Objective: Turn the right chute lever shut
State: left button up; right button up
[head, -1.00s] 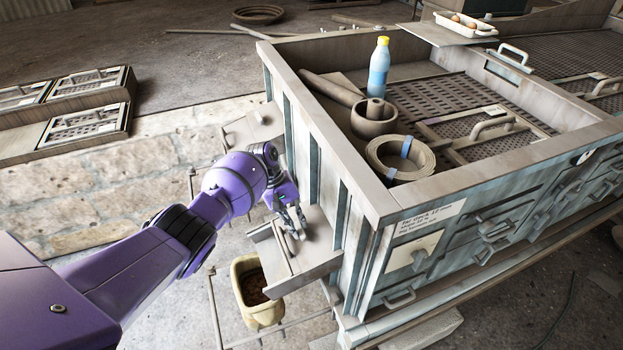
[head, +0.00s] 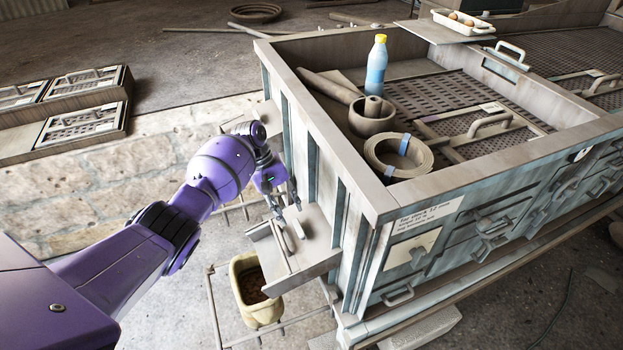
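The near chute (head: 312,262) sticks out from the left side of the big machine box, with an upright plate across it. A small pale lever (head: 299,229) shows on the chute, near the middle. My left gripper (head: 286,207) is just above and behind the lever in the picture, its two fingers apart with nothing between them. It looks clear of the lever, though the exact gap is hard to judge. A second, farther chute is mostly hidden behind my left arm. My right gripper is not in view.
A yellowish bucket (head: 254,290) with dark contents stands under the chute's outer end. Thin metal rails run around it. On the machine top are a blue bottle (head: 376,66), a bowl (head: 371,118) and a rolled belt (head: 398,158).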

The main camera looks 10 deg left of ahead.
pick_arm(q)
jog(key=v, duration=0.6)
jog(key=shift+r, duration=0.3)
jog(key=shift+a, duration=0.1)
